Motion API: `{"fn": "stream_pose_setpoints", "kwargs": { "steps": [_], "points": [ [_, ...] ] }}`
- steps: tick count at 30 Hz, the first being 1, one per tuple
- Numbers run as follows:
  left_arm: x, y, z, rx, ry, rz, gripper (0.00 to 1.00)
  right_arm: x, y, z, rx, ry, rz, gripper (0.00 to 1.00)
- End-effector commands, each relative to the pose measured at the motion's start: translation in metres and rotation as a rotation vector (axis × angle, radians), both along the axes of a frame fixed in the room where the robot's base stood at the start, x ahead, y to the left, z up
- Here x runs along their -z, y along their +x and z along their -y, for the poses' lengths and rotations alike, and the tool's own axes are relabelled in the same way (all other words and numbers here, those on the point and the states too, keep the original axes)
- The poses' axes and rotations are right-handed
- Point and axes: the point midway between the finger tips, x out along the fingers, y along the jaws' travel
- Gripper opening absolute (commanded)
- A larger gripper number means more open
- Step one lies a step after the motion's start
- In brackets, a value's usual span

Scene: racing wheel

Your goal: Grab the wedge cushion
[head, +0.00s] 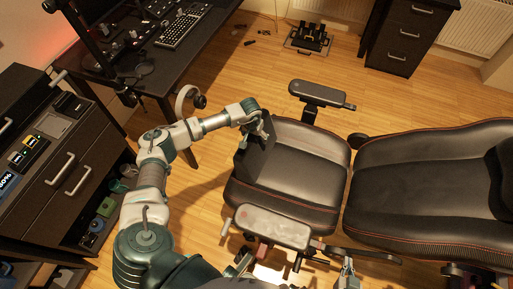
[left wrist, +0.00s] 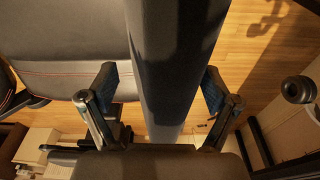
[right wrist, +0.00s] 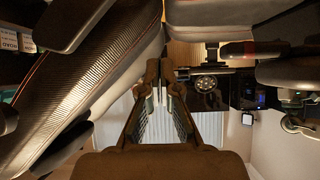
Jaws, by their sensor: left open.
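The wedge cushion (head: 256,163) is a dark grey slab standing on edge at the left side of the black racing seat (head: 305,150) in the head view. In the left wrist view the cushion (left wrist: 165,60) runs as a dark band between the fingers. My left gripper (head: 260,128) is open at the cushion's upper edge, with one finger on each side and visible gaps. My right gripper (head: 346,278) is at the lower edge of the head view, below the seat. In the right wrist view its fingertips (right wrist: 161,70) are close together with nothing seen between them.
Armrests (head: 320,94) and (head: 272,226) flank the seat, and the backrest (head: 430,175) reclines to the right. A desk with a keyboard (head: 178,32) is at upper left, and a drawer cabinet (head: 60,165) at left. Pedals (head: 309,37) are on the floor at the back.

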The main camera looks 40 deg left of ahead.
Motion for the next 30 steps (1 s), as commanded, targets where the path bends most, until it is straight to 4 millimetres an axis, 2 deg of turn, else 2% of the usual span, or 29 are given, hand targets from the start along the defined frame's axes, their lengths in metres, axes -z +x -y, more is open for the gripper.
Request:
{"fn": "stream_pose_setpoints", "kwargs": {
  "steps": [1,2,12,22,26,30],
  "points": [
    [0.0,0.0,-0.001,-0.001,0.0,-0.001,0.88,0.0,0.0,-0.001,0.0,0.0,0.0,0.0],
    [0.001,0.0,-0.002,-0.001,-0.001,-0.001,0.83,-0.001,0.0,-0.001,0.0,-0.001,0.0,0.0],
    [0.002,0.0,-0.002,-0.001,-0.001,-0.003,0.0,0.001,0.002,-0.002,0.001,0.0,-0.004,0.0],
    [-0.004,0.0,-0.002,-0.001,0.001,-0.002,0.0,0.0,0.001,-0.002,0.001,0.0,-0.009,0.0],
    [-0.026,0.001,-0.003,-0.001,0.0,0.003,0.0,0.006,-0.012,0.004,0.003,-0.025,-0.083,0.0],
    [-0.059,0.001,-0.003,-0.001,0.0,0.005,0.0,0.014,-0.028,0.01,0.007,-0.049,-0.181,0.0]
  ]
}}
